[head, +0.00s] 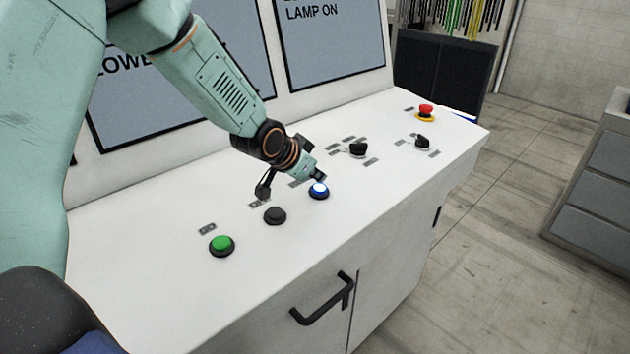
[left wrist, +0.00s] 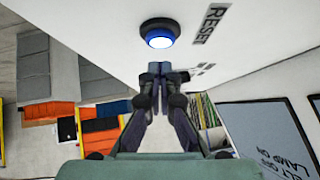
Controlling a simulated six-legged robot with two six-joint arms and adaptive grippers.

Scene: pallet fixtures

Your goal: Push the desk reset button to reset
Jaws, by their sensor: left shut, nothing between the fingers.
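The reset button (head: 319,190) is blue with a bright white centre and a dark collar, set in the white desk top (head: 160,250). In the left wrist view the same button (left wrist: 158,33) stands beside a printed RESET label (left wrist: 210,23). My left gripper (head: 320,177) is shut and empty, its fingertips right by the button's far edge in the head view. In the left wrist view the gripper (left wrist: 160,68) points toward the button, with a small gap in the picture between them. Whether the tips touch the button I cannot tell. My right gripper is not in view.
A black button (head: 275,215) and a green button (head: 222,245) lie to the left of the reset button. Two black knobs (head: 358,149) (head: 422,141) and a red emergency button (head: 426,111) lie to the right. Screens (head: 335,40) rise behind. A black handle (head: 325,300) sticks out in front.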

